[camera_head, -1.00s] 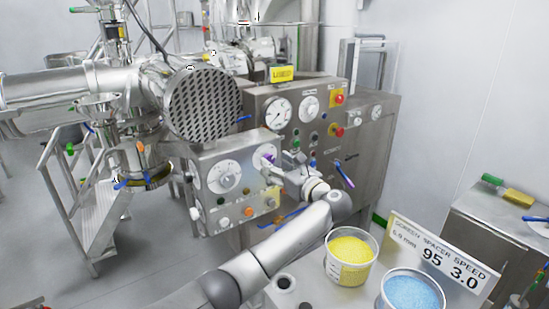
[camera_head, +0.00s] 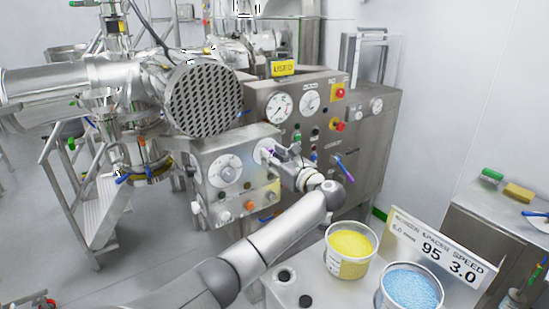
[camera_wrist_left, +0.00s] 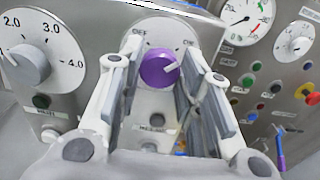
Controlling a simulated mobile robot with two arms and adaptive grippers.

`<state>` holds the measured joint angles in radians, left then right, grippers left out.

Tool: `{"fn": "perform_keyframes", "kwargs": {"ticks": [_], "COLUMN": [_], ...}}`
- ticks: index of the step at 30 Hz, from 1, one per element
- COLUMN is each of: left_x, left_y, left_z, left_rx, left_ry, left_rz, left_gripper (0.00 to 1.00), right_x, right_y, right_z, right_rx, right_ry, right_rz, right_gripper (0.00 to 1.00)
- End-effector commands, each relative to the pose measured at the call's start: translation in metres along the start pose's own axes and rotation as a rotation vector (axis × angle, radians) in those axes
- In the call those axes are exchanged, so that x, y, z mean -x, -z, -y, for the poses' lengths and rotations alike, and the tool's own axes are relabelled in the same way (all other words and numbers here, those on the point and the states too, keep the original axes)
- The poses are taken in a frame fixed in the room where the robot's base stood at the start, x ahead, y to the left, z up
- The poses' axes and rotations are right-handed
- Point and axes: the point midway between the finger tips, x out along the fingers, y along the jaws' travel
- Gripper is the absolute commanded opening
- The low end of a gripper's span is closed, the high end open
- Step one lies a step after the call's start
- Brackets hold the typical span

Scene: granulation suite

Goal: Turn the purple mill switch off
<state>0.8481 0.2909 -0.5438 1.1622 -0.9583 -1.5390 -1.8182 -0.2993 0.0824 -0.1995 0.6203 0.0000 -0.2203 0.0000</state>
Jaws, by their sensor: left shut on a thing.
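The purple mill switch (camera_wrist_left: 158,69) is a round knob on the metal control panel (camera_wrist_left: 125,15), between an OFF mark at upper left and an ON mark at upper right. Its white pointer slants right and slightly up, toward the ON side. My left gripper (camera_wrist_left: 160,85) is shut on the knob, with one finger on each side of it. In the head view the left gripper (camera_head: 274,154) reaches the panel from the right and hides much of the purple switch (camera_head: 270,152). My right gripper is not in view.
A numbered dial (camera_wrist_left: 30,65) is left of the switch. A larger gauge panel (camera_head: 360,108) with red buttons stands behind at right. A yellow tub (camera_head: 347,270), a blue tub (camera_head: 410,290) and a sign (camera_head: 438,252) stand at front right.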

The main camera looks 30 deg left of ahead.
Motion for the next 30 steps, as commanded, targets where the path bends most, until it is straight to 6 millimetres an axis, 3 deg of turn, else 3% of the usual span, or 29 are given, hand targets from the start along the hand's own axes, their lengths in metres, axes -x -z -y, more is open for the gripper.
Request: {"fn": "perform_keyframes", "kwargs": {"ticks": [11,30], "left_x": [0.000,0.000], "left_y": [0.002,0.005], "left_z": [0.000,-0.001], "left_rx": [0.145,0.738], "left_ry": [0.001,0.001], "left_rz": [0.000,0.000], "left_gripper": [0.09,0.09], "right_x": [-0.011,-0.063], "right_y": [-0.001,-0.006], "right_z": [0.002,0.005], "right_rx": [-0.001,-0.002], "right_ry": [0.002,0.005], "right_rz": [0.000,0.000], "right_gripper": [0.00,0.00]}}
